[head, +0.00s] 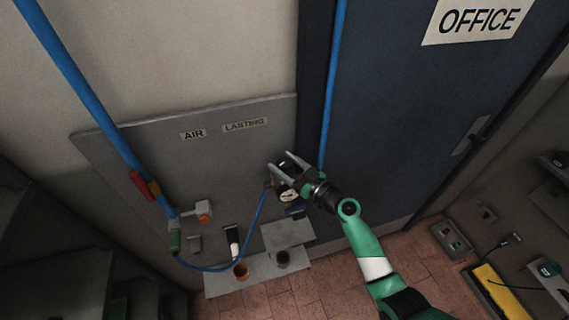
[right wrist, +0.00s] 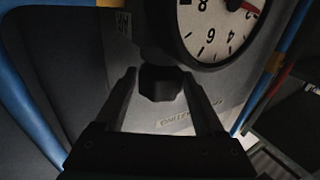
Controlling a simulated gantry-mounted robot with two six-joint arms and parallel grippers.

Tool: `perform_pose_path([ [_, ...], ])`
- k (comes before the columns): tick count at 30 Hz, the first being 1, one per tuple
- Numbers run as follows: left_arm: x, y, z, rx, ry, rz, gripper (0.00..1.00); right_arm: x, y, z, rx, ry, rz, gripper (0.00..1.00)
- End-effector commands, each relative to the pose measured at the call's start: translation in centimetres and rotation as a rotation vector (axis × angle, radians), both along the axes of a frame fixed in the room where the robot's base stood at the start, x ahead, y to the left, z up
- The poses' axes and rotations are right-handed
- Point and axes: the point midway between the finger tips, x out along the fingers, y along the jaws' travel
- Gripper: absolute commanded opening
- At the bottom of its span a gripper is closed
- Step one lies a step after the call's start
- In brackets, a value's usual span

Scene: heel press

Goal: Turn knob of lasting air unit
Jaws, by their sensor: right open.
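The lasting air unit, with its round white gauge (head: 289,195), is on the grey wall panel under the AIR and LASTING labels. It is partly hidden by my right gripper (head: 280,161). In the right wrist view the gauge dial (right wrist: 215,28) is large at the top, with a red needle. A dark knob (right wrist: 160,83) shows below it, between the tips of my right gripper (right wrist: 158,95). The fingers are open, one on each side of the knob. I cannot tell whether they touch it. The knob is hidden in the head view. My left gripper is not in view.
A blue pipe (head: 88,95) runs down to a red-handled valve (head: 144,186), and a blue hose (head: 255,222) leads to the unit. A shelf (head: 222,281) with small cups is below. The blue OFFICE door (head: 400,110) is to the right. The brick floor (head: 340,280) looks clear.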

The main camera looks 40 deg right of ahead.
Motion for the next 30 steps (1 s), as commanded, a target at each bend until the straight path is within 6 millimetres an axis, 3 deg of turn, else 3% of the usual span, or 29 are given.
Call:
perform_pose_path([
  [2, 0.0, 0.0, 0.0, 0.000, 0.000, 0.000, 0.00, 0.0, 0.0, 0.0, 0.000, 0.000, 0.000, 0.69],
  [13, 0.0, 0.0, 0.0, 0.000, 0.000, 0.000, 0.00, 0.0, 0.0, 0.0, 0.000, -0.001, 0.000, 0.03],
  [23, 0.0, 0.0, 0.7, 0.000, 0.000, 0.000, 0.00, 0.0, 0.0, 0.1, 0.003, 0.005, -0.043, 0.03],
  [30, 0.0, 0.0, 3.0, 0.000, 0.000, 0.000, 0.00, 0.0, 0.1, 0.4, 0.003, 0.011, -0.174, 0.03],
])
